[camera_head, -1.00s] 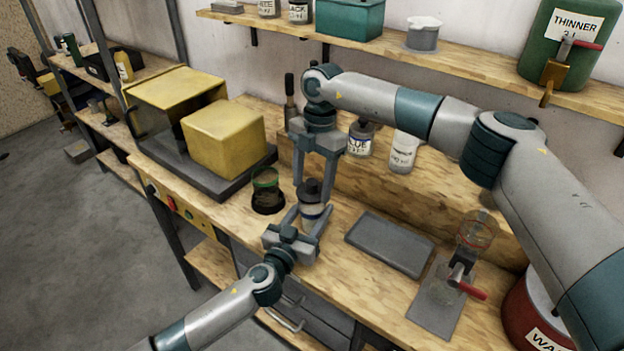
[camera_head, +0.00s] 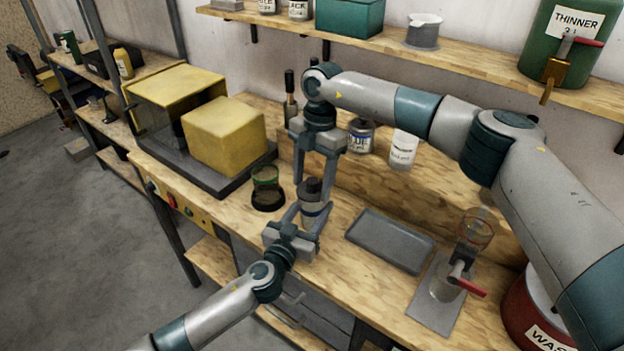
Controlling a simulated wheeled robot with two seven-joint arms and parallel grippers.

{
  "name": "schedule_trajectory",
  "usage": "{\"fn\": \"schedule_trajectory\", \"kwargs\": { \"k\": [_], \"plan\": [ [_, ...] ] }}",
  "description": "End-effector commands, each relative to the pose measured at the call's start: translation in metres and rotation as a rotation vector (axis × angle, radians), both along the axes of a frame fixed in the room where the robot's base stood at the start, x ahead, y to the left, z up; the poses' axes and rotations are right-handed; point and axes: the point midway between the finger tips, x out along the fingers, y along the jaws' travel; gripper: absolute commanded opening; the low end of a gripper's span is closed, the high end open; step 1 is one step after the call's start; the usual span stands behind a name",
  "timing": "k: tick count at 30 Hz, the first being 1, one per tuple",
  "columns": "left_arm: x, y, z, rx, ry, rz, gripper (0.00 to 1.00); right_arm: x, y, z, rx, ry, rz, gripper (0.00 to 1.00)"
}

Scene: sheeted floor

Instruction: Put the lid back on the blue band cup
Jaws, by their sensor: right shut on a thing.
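The cup (camera_head: 311,213), pale with a dark band, stands on the bench between the fingers of my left gripper (camera_head: 306,212). Whether these fingers press on it is not clear. Its band colour is hard to make out. My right gripper (camera_head: 314,181) points down from above and is shut on the dark lid (camera_head: 312,187). The lid is at the top of the cup. Whether it is seated or just above the rim cannot be told, as the fingers partly hide it.
A green-banded glass jar (camera_head: 265,178) with a dark ring at its base stands just left. A grey tray (camera_head: 389,243) lies to the right. Labelled jars (camera_head: 403,150) stand behind, and a yellow box (camera_head: 224,137) is at the left. A red-handled dispenser (camera_head: 458,272) is at the right.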

Motion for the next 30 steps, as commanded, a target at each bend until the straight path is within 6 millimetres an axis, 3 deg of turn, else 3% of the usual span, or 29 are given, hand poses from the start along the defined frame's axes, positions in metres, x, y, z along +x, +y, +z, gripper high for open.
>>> {"fn": "schedule_trajectory", "kwargs": {
  "k": [11,12,15,30],
  "plan": [
    [0.000,0.000,-0.001,0.000,0.001,0.000,0.10,0.000,0.000,-0.007,-0.001,0.001,0.000,0.38],
    [0.000,0.000,-0.001,0.000,0.001,0.000,0.10,0.000,0.000,-0.007,-0.001,0.001,0.000,0.61],
    [0.000,0.000,-0.001,0.000,0.001,0.000,0.10,0.000,0.000,-0.007,-0.001,0.001,0.000,0.81],
    [0.000,0.000,-0.001,0.000,0.001,-0.001,0.10,0.002,-0.001,0.003,0.000,-0.001,0.000,0.81]
  ]
}}
